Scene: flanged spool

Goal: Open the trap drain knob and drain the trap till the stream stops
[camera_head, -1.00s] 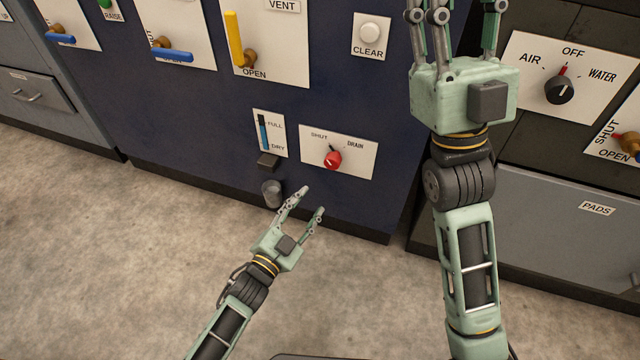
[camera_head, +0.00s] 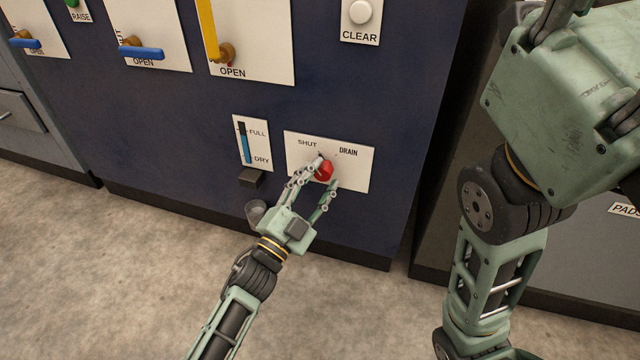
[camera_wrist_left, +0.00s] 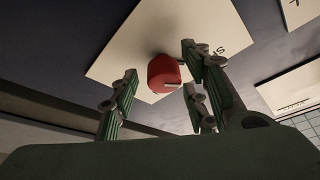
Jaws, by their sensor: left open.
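The red trap drain knob (camera_head: 324,170) sits on a white plate (camera_head: 358,180) marked SHUT and DRAIN, low on the blue panel. Its pointer is toward SHUT. My left gripper (camera_head: 328,178) is open at the knob, with fingers on either side of it. In the left wrist view the red knob (camera_wrist_left: 163,74) shows between the spread fingers, and I cannot tell whether they touch it.
A dark spout (camera_head: 250,178) juts out under the gauge, with a grey cup (camera_head: 256,211) below it, close to my left wrist. Above are a yellow lever (camera_head: 208,30), a blue lever (camera_head: 140,53) and the CLEAR button (camera_head: 360,12). The floor in front is clear.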

